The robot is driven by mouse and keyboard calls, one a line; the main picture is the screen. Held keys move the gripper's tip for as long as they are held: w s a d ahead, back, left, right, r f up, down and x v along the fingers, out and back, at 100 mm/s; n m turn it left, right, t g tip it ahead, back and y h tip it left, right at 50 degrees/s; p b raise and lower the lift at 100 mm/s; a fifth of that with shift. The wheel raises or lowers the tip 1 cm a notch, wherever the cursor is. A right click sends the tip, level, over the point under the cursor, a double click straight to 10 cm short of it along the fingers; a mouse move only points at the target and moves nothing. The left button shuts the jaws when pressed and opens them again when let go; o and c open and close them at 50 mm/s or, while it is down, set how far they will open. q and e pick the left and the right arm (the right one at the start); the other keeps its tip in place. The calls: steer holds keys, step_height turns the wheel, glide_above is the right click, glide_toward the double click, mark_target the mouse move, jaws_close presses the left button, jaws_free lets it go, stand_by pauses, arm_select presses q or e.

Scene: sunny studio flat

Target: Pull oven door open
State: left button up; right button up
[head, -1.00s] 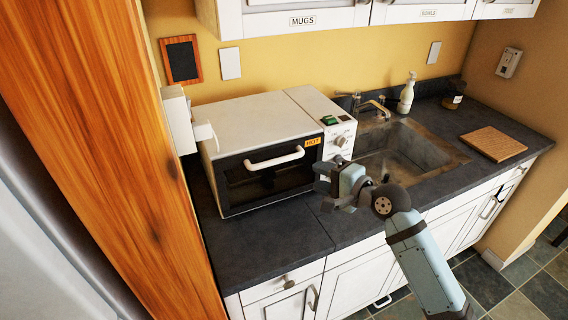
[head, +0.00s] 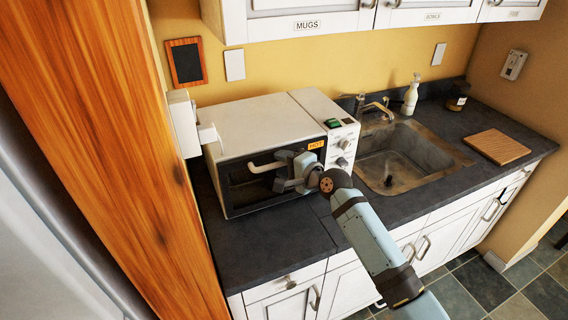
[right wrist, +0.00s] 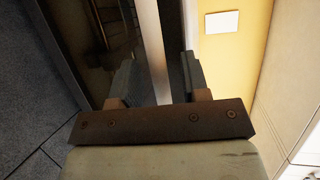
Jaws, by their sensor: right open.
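The white countertop oven (head: 258,125) stands on the dark counter with its dark glass door (head: 243,195) shut. A white bar handle (head: 262,167) runs across the upper part of the door. My right gripper (head: 284,171) is at the handle's right part and hides it there. In the right wrist view the open fingers (right wrist: 158,82) stand on either side of the pale handle bar (right wrist: 153,45), with gaps visible between them and the bar. My left gripper is not in view.
A sink (head: 398,157) with a tap lies right of the oven, and a wooden board (head: 496,146) lies farther right. A tall wooden panel (head: 125,160) stands close on the left. The counter (head: 265,235) in front of the oven is clear.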

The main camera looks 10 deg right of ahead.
jaws_close()
arm_select(q)
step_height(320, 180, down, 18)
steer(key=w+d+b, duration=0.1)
steer(key=b, duration=2.3)
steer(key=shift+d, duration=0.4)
arm_select(e)
steer(key=s+d+f+n+t+y, duration=0.3)
steer(key=s+f, duration=0.3)
steer(key=s, duration=0.3)
steer(key=shift+t+y, duration=0.7)
arm_select(q)
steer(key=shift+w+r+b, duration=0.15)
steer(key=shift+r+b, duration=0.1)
steer(key=shift+b, duration=0.05)
arm_select(e)
steer(key=shift+s, duration=0.1)
